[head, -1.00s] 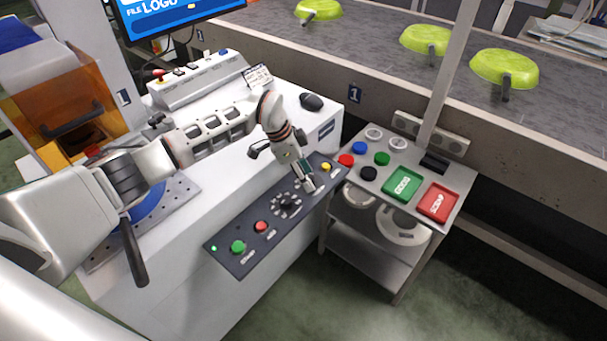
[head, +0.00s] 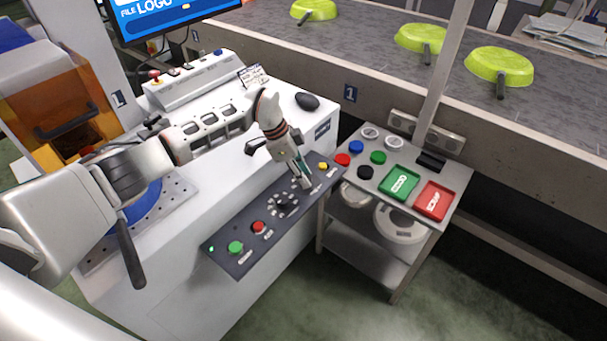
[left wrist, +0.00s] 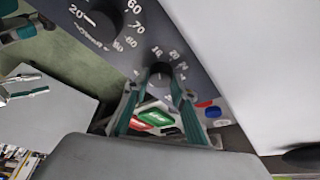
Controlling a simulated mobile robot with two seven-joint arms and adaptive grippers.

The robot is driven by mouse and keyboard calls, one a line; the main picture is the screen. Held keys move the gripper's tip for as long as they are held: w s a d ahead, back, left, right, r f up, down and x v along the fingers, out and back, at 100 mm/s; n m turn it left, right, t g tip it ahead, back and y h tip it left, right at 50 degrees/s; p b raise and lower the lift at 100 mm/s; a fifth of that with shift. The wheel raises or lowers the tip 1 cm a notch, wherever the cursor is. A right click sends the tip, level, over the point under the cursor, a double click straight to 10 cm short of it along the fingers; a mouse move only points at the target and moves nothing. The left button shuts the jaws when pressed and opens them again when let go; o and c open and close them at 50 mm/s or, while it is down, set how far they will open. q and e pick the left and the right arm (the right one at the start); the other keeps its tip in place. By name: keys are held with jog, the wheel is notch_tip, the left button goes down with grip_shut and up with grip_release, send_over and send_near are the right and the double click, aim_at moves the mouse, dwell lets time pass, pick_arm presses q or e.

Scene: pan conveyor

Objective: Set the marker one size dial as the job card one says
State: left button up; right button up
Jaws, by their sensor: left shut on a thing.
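My left gripper (head: 304,184) reaches down over the dark sloping control panel (head: 225,256) of the marker. In the left wrist view its fingers (left wrist: 160,82) are closed on a small dark dial (left wrist: 160,70) with numbers around it, 16 and 20 among them. In the head view the gripper hides this dial. A larger black dial (left wrist: 98,24) with 20, 60, 70 and 80 around it is beside it; it also shows in the head view (head: 287,204). The job card (head: 253,76) stands behind the arm; its writing is too small to read. My right gripper is not in view.
The panel also has a green button (head: 236,247), a red button (head: 259,227) and a yellow button (head: 323,166). A cart with coloured buttons, a green tray (head: 399,183) and a red tray (head: 434,200) stands at the right. Green pans (head: 498,64) lie on the conveyor behind.

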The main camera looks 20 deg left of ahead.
pick_arm(q)
jog(key=shift+w+a+f+m+g, duration=0.1)
jog(key=shift+m+g, duration=0.4)
jog(key=shift+m, duration=0.7)
jog(key=m+b, duration=0.1)
jog(key=m+g, duration=0.1)
jog(key=m, duration=0.1)
jog(key=shift+f+m+b, duration=0.2)
jog(key=shift+m+b, duration=0.1)
jog(key=shift+b, duration=0.05)
jog(key=shift+w+f+m+g+b, duration=0.1)
jog(key=shift+m+g+b, duration=0.5)
jog(key=shift+m, duration=0.8)
jog(key=m+g+y+b, duration=0.1)
jog(key=m+b, duration=0.1)
jog(key=shift+f+m, duration=0.1)
jog(key=shift+m, duration=0.2)
jog(key=shift+w+m+g+y+b, duration=0.1)
jog(key=shift+m+g+y+b, duration=0.25)
jog(key=shift+m+b, duration=0.7)
jog(key=shift+r+m, duration=0.3)
jog(key=shift+m, duration=0.45)
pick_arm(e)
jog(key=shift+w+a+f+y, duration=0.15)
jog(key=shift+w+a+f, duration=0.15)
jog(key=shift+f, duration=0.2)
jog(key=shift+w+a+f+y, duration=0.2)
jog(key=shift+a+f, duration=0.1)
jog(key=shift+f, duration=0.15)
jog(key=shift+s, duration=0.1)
